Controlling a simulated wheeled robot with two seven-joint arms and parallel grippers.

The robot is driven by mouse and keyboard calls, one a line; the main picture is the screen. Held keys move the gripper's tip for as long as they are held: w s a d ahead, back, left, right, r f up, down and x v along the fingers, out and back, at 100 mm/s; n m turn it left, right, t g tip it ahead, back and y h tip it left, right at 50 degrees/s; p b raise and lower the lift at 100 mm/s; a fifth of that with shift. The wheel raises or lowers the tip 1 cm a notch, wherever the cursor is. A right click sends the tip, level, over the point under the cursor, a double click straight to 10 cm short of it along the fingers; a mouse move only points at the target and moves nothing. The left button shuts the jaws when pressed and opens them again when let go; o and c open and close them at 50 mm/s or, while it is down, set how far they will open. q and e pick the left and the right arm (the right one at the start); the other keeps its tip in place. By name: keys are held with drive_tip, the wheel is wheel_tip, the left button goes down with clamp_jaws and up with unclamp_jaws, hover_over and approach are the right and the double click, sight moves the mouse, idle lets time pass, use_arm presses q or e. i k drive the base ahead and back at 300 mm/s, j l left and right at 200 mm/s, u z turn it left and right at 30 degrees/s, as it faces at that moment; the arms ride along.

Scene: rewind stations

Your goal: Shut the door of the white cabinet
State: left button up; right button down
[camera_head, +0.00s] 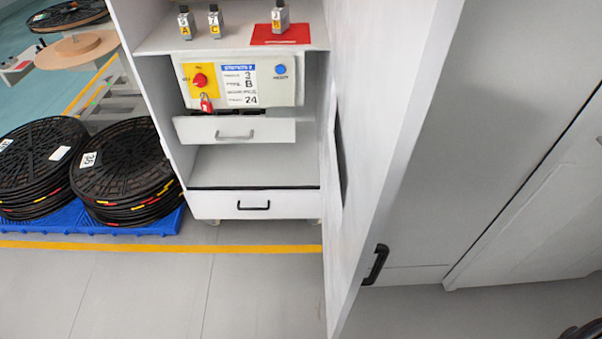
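The white cabinet (158,110) stands open in the middle of the head view. Its door (385,120) is swung wide open on the right side and points toward me. A black handle (375,265) sits low on the door's right-hand face, near its free edge. Neither gripper's fingers show in view, and nothing is touching the handle. A dark rounded part cut off at the lower right corner may be mine; I cannot tell which part.
The cabinet holds a control box (240,80), an upper drawer (235,131) and a lower drawer (255,205). Black reels (122,165) stack on a blue pallet (160,225) at left. A grey wall or panel (490,110) stands right of the door. The front floor (150,295) is clear.

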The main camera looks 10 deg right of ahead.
sight(386, 58)
drive_tip(key=i+l, duration=0.1)
drive_tip(key=l, duration=0.35)
drive_tip(key=i+l+u, duration=0.1)
drive_tip(key=l, duration=0.3)
drive_tip(key=i+l, duration=0.1)
drive_tip(key=l, duration=0.35)
